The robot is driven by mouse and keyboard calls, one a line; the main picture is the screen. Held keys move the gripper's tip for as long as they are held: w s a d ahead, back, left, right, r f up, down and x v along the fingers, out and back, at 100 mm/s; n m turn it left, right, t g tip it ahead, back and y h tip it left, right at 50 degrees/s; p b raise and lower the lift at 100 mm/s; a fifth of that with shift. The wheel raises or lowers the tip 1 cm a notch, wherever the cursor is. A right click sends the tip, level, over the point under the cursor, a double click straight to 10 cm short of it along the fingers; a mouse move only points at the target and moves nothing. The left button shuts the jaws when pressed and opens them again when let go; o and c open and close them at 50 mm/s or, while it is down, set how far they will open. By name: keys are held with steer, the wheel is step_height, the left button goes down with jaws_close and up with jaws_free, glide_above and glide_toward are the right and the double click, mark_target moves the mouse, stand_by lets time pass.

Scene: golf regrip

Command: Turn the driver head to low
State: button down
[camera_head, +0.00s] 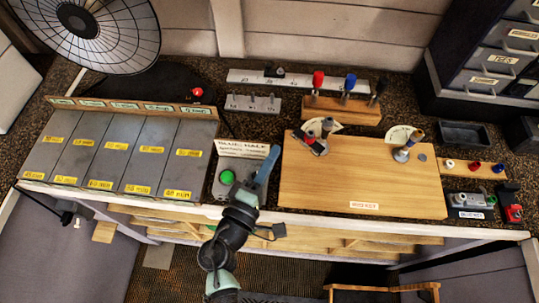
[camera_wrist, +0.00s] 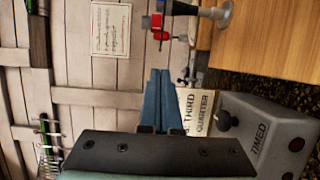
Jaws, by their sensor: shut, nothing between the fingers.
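Two upright posts stand on the wooden board (camera_head: 365,185), each in front of a pale arc-shaped card. The left post (camera_head: 326,127) has a red and dark clamp-like piece (camera_head: 311,143) beside it. The right post (camera_head: 405,148) has a blue and tan top and a grey base. I cannot tell which is the driver head, nor read its setting. My gripper (camera_head: 271,158) is shut and empty, left of the board, above the sign and box. In the wrist view, its blue fingers (camera_wrist: 158,95) are together, apart from the red piece (camera_wrist: 152,25) and a grey post base (camera_wrist: 224,14).
A grey box with a green button (camera_head: 226,178) and a sign (camera_head: 243,149) stand close to my gripper. Labelled grey bins (camera_head: 115,155) fill the left. A rack (camera_head: 340,110) with red and blue handles is behind the board. The board's middle is clear.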

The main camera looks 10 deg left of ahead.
mark_target(313, 142)
steer(key=p+x, duration=0.1)
steer(key=x, duration=0.5)
steer(key=shift+w+d, duration=0.15)
steer(key=shift+d, duration=0.05)
steer(key=shift+s+d+b, duration=0.5)
steer(key=shift+s, duration=0.1)
